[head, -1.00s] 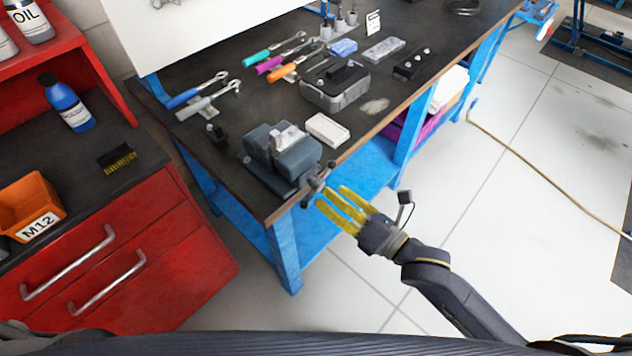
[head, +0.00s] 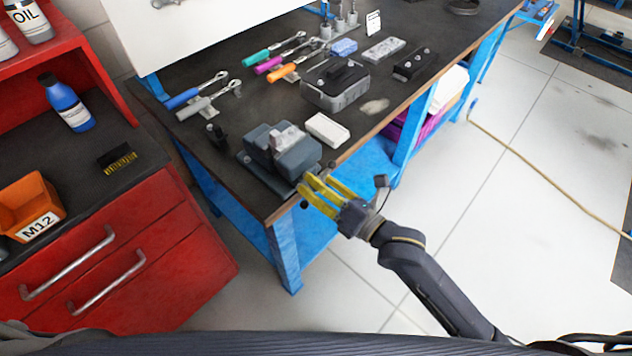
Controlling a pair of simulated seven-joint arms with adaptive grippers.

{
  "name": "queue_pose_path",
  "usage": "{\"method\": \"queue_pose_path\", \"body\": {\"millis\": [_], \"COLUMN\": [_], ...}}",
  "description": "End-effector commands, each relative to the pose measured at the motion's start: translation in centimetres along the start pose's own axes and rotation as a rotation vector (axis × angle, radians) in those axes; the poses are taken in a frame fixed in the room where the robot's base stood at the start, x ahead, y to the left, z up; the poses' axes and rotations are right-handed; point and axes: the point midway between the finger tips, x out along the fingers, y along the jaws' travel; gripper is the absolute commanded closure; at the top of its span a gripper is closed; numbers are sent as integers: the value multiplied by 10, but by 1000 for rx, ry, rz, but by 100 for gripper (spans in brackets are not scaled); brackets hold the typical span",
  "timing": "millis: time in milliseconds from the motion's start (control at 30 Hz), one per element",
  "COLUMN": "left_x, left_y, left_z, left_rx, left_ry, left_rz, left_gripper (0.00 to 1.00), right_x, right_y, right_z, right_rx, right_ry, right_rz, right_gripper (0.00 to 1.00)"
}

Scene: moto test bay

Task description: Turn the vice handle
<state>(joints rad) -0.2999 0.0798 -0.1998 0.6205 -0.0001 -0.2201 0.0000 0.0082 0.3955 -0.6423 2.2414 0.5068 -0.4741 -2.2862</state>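The grey bench vice (head: 285,148) sits at the near corner of the dark workbench. Its handle (head: 331,167) is a short bar with ball ends at the front of the vice. One end shows beyond my fingers, and the middle is mostly hidden by them. My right gripper (head: 309,180) has yellow fingers, spread apart, with the tips at the front of the vice over the handle. I cannot tell whether they touch the handle. My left gripper is not in view.
The workbench (head: 232,185) holds a white box (head: 327,130), a grey case (head: 337,86) and several coloured wrenches behind the vice. A red cabinet (head: 120,250) with an orange M12 bin (head: 30,205) stands left.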

Motion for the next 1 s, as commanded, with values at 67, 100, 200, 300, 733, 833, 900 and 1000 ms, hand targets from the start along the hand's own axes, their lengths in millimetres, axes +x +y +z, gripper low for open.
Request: {"method": "queue_pose_path", "body": {"millis": [67,100,200,300,733,833,900,1000], "left_x": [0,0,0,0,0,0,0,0], "left_y": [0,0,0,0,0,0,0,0], "left_z": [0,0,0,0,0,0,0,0], "left_rx": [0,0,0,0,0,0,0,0], "left_ry": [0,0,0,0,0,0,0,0], "left_rz": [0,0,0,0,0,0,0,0], "left_gripper": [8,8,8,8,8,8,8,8], "right_x": [0,0,0,0,0,-1,-1,-1], "right_y": [0,0,0,0,0,0,0,0], "right_z": [0,0,0,0,-1,-1,-1,-1], "right_rx": [0,0,0,0,30,73,116,193], "right_ry": [0,0,0,0,2,2,3,3], "right_rz": [0,0,0,0,0,0,0,0], "right_gripper": [68,73,85,96,100,100,100,100]}}
